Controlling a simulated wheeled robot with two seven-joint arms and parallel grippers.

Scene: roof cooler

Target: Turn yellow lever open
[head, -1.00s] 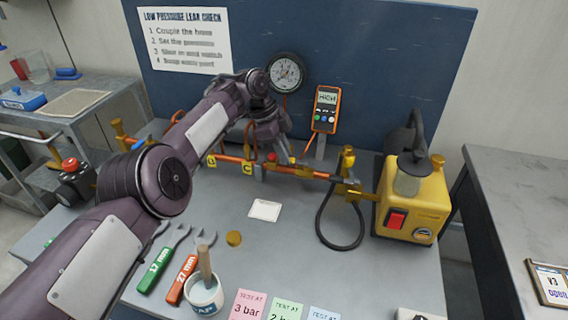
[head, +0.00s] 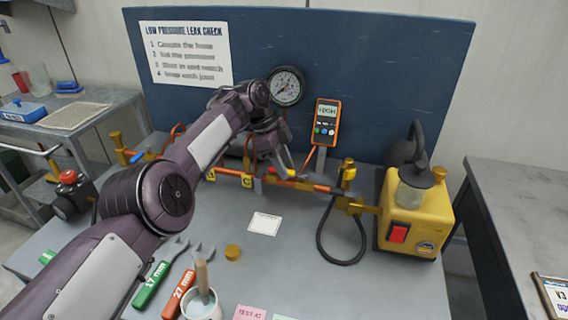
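A copper pipe with brass fittings (head: 322,188) runs across the bench below the blue back panel. My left gripper (head: 288,172) reaches down to the pipe, just right of a small red part (head: 271,173). A small yellow piece (head: 292,173) shows at its fingertips; it may be the yellow lever, mostly hidden by the gripper. I cannot tell whether the fingers are open or closed on it. A brass fitting with a yellow top (head: 348,170) stands upright further right, apart from the gripper. My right gripper is not in view.
A round gauge (head: 286,86) and an orange meter (head: 326,122) stand behind the pipe. A yellow pump (head: 415,215) with a black hose (head: 322,240) is at right. Wrenches (head: 180,290) and a brush pot (head: 202,304) lie in front.

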